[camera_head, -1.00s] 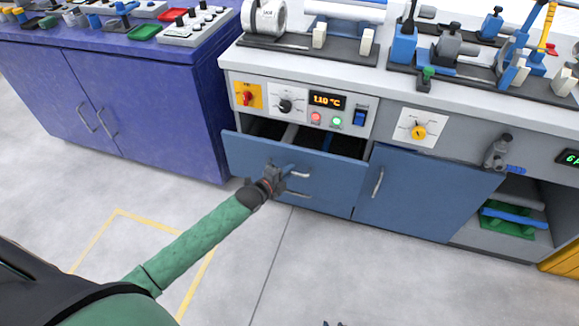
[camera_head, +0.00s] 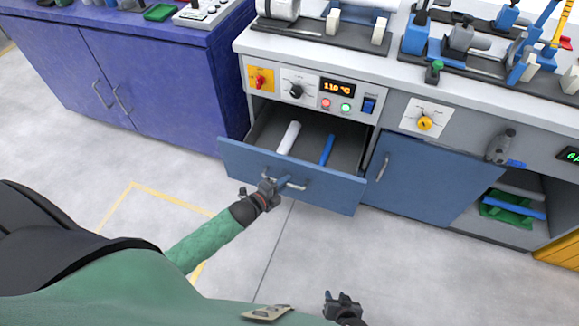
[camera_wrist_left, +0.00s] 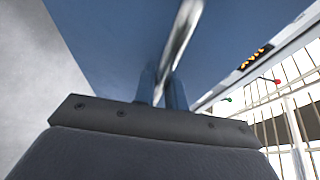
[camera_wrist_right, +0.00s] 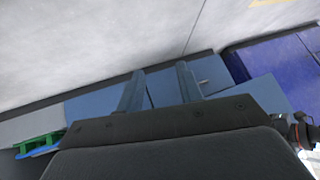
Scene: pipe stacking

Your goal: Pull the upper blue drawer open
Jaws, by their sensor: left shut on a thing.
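The upper blue drawer (camera_head: 318,190) stands well out from the cabinet in the head view, with its inside in sight. A white tube (camera_head: 289,138) and a blue bar (camera_head: 327,149) lie in it. My left gripper (camera_head: 278,184) is shut on the drawer's metal handle (camera_head: 297,187). In the left wrist view the fingers (camera_wrist_left: 162,88) close around the handle (camera_wrist_left: 182,35), in front of the blue drawer front (camera_wrist_left: 110,40). My right gripper (camera_head: 342,303) is low in the head view, away from the drawer. In the right wrist view its fingers (camera_wrist_right: 160,88) are apart with nothing between them.
A blue cabinet door (camera_head: 415,185) stands right of the drawer. A control panel (camera_head: 310,90) is above it. A purple cabinet (camera_head: 140,85) stands to the left. The floor in front is clear, with yellow lines (camera_head: 165,197).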

